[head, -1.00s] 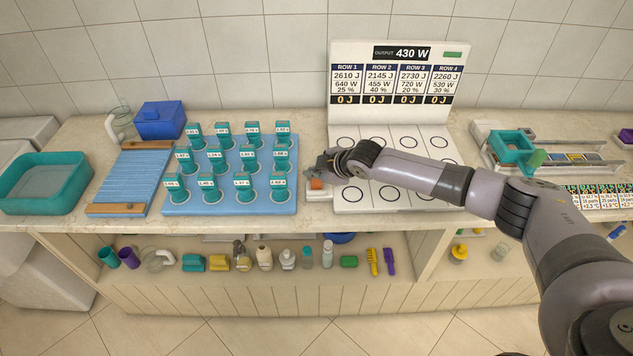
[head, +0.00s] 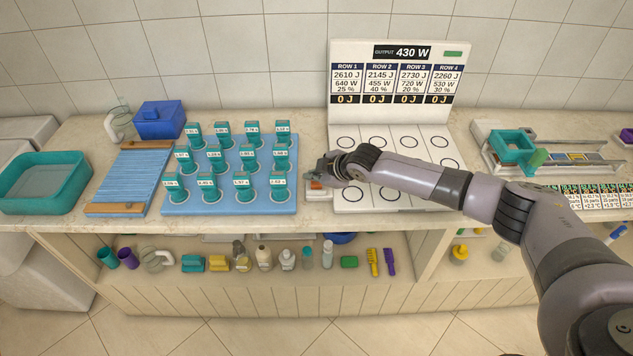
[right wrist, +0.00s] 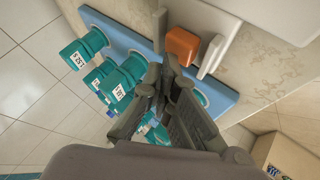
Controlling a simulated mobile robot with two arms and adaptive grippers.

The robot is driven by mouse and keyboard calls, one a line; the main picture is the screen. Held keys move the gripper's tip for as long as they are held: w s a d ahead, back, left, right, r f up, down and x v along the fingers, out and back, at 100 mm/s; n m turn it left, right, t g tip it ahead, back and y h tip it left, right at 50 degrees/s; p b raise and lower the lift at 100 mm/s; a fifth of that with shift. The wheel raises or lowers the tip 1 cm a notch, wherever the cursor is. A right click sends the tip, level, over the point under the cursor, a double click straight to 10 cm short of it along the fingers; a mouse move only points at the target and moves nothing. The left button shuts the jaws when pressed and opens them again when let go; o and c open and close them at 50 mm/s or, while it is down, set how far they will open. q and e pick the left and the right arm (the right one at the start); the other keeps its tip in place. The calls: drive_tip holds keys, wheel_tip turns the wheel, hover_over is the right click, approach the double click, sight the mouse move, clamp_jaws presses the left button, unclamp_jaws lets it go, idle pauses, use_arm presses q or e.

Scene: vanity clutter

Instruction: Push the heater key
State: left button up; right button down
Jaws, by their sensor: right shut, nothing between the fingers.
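The heater key is an orange block at the front left corner of the white heater panel (head: 385,205). In the head view it is mostly hidden behind my right gripper (head: 324,172). The right wrist view shows the orange key (right wrist: 182,46) between two white raised strips. My right gripper (right wrist: 168,72) is shut and empty, its fingertips pointing at the key's near edge. I cannot tell whether they touch it. The upright display (head: 396,75) reads OUTPUT 430 W, with 0 J under each of its rows. My left gripper is not in view.
A blue rack (head: 228,205) with several teal-capped vials stands close left of the key. A ribbed blue board (head: 130,178), a teal tray (head: 45,182) and a blue box (head: 160,121) lie farther left. A sliding device (head: 545,150) stands right.

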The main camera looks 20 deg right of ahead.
sight(315, 184)
drive_tip(key=shift+f, duration=0.3)
idle(0.4)
drive_tip(key=shift+r+p, duration=0.7)
drive_tip(key=shift+r, duration=0.25)
wheel_tip(315, 184, up, 6)
drive_tip(key=p, duration=0.5)
